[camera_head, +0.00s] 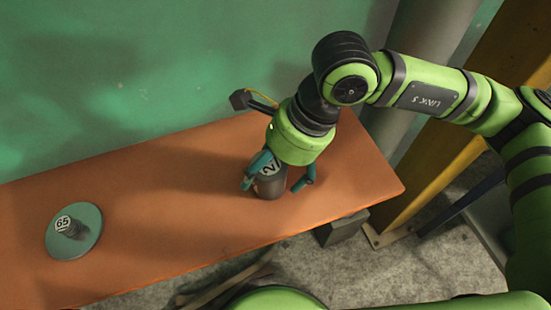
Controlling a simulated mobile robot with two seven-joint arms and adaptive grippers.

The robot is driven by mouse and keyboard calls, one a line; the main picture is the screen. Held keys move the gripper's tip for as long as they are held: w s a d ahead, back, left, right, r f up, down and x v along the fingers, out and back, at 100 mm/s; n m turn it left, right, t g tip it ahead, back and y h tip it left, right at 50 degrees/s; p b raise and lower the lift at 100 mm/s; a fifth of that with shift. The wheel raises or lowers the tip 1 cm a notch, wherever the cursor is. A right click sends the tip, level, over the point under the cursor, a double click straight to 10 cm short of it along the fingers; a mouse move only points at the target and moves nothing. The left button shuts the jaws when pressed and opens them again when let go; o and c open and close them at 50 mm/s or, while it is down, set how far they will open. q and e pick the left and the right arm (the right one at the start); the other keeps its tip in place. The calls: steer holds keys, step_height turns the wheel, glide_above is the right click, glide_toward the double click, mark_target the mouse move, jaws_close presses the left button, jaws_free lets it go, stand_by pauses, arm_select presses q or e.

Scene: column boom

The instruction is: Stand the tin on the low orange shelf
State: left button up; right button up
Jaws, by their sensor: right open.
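The tin (270,187) is a dark grey cylinder with a white number label, partly hidden by my right gripper. It stands upright on the low orange shelf (165,215), toward the shelf's right end. My right gripper (278,184) comes down over the tin from above. Its teal fingers are spread, one on the left of the tin and one to the right with a visible gap. My left gripper is not in view.
A round grey-green disc (90,238) with a dark knob and a label marked 65 lies on the shelf's left part. A green wall (120,80) rises behind the shelf. A yellow post (425,175) and a grey column (415,45) stand at the right.

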steer(key=shift+r+p, duration=0.3)
steer(key=b+v, duration=0.2)
steer(key=v, duration=0.9)
steer(key=shift+d+r, duration=0.2)
steer(key=shift+r, duration=0.1)
steer(key=shift+r, duration=0.1)
